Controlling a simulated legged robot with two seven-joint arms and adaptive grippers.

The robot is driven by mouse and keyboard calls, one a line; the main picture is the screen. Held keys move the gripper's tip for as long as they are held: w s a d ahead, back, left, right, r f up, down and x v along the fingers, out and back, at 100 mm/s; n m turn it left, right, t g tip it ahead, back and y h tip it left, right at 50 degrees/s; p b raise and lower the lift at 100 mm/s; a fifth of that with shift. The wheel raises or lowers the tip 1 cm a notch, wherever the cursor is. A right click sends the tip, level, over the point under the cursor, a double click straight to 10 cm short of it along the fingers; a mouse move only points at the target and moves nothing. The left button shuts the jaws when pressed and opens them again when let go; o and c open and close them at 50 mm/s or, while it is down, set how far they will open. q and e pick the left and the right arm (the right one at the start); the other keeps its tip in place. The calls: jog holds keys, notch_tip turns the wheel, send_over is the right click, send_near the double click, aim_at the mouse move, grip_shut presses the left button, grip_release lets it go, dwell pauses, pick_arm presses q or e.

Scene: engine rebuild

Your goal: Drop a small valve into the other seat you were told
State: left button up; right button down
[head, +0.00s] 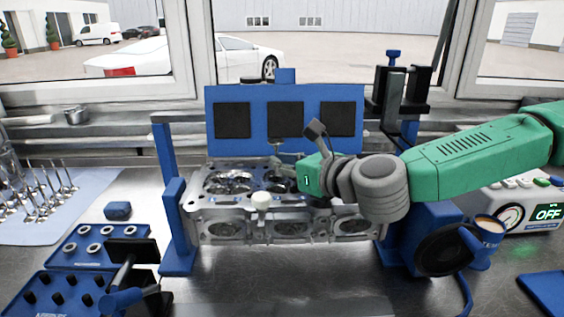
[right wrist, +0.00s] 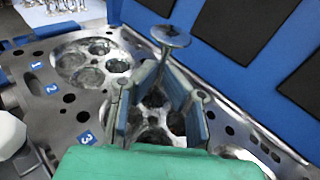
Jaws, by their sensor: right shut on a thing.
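My right gripper (right wrist: 160,108) is shut on a small valve (right wrist: 171,36). In the right wrist view the valve's round head stands beyond the fingertips and its stem runs back between the fingers. In the head view the same gripper (head: 287,164) is over the cylinder head (head: 228,229), near its back middle, and the valve is too small to make out clearly. The cylinder head's metal top also fills much of the right wrist view (right wrist: 62,120), with round seats in its chambers. One chamber lies behind the fingers, partly hidden. My left gripper is not in view.
A blue panel with black pads (head: 285,93) stands just behind the cylinder head. Blue stand posts (head: 177,225) flank it. Blue trays (head: 60,290), a black-and-blue tool (head: 125,270) and upright valves (head: 45,195) are at left. A mug (head: 484,240) and gauge box (head: 530,210) are at right.

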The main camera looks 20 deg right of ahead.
jog(key=shift+f+b, duration=0.35)
jog(key=c, duration=1.6)
grip_release()
jog(key=shift+s, duration=0.1)
jog(key=v, duration=0.7)
jog(key=shift+s+d+r, duration=0.1)
jog(key=shift+d, duration=0.15)
